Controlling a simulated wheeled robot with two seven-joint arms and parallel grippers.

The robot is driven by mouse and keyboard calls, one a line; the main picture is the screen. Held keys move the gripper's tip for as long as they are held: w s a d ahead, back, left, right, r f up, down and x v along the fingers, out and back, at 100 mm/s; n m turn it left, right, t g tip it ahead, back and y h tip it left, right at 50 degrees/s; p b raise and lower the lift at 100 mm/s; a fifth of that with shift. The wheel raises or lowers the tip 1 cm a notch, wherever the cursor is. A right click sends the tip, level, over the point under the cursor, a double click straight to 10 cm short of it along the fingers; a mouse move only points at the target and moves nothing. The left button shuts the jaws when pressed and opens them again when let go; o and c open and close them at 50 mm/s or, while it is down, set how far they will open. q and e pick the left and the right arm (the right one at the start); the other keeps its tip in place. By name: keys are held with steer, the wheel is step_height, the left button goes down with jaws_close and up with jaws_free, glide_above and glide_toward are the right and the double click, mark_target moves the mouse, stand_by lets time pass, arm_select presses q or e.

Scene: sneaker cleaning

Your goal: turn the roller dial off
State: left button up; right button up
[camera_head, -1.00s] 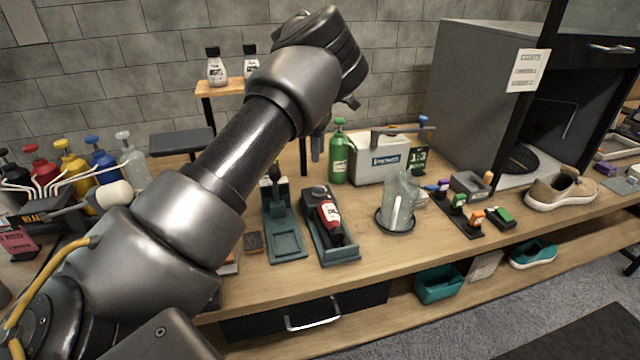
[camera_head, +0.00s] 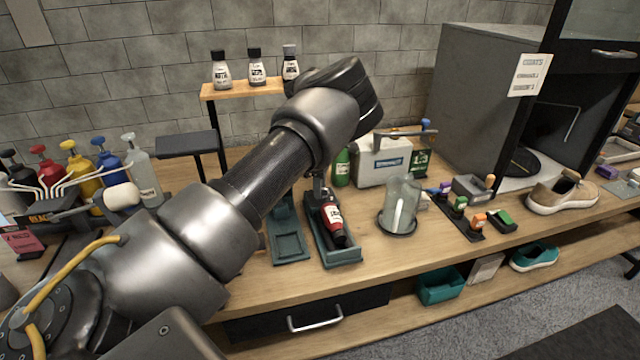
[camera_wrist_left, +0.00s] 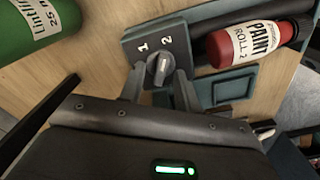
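The roller dial (camera_wrist_left: 160,68) is a grey knob on a dark teal roller station marked 1 and 2, seen in the left wrist view. The station (camera_head: 338,255) holds a red paint bottle (camera_head: 333,222), labelled "PAINT ROLL 2" in the wrist view (camera_wrist_left: 255,42). My left gripper (camera_wrist_left: 160,82) is open, with one finger on each side of the dial; I cannot tell whether they touch it. In the head view the left gripper (camera_head: 319,188) is down at the station's back end and covers the dial. My right gripper is not in view.
A green bottle (camera_head: 342,167) stands close behind the left gripper, also seen in the wrist view (camera_wrist_left: 35,25). A second teal stand (camera_head: 290,248) sits to the left. A glass jar (camera_head: 400,203) and a grey box (camera_head: 383,162) stand to the right.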

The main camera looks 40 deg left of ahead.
arm_select(q)
jaws_close()
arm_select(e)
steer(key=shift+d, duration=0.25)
